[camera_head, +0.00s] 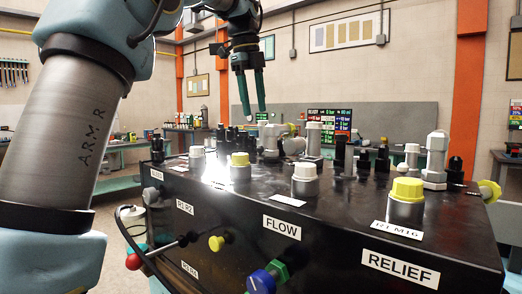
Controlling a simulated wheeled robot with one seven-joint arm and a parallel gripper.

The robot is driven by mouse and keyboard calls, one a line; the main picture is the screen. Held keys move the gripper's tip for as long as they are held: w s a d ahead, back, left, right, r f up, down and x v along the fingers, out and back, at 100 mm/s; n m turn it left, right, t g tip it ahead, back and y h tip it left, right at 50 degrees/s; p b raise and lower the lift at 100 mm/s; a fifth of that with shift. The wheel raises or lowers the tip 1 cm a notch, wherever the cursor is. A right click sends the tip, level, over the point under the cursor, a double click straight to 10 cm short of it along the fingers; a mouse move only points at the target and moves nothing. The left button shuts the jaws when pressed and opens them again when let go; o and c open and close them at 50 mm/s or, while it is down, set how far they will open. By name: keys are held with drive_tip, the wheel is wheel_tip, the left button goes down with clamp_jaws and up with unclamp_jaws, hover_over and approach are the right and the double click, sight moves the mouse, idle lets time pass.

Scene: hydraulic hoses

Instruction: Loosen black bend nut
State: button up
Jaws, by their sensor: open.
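My gripper (255,112) is open and empty, with its two dark green fingers pointing down. It hangs above the far side of the black box (232,215), clear of the fittings below. Several black fittings stand on the box top: a cluster at the back left (235,138), two right of centre (340,156) (382,158) and one at the right (455,165). A grey bent fitting (293,146) lies near the back, below and right of my gripper. I cannot tell which black part is the bend nut; parts at the back overlap.
Yellow-capped (407,190) and white-capped (305,172) fittings stand along the box's front edge. My arm fills the left side. The air around my gripper is free.

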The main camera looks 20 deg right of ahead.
drive_tip(key=f, duration=0.3)
drive_tip(key=d+f, duration=0.1)
drive_tip(key=f, duration=0.6)
drive_tip(key=shift+w+d, duration=0.35)
drive_tip(key=shift+w, duration=0.05)
clamp_jaws()
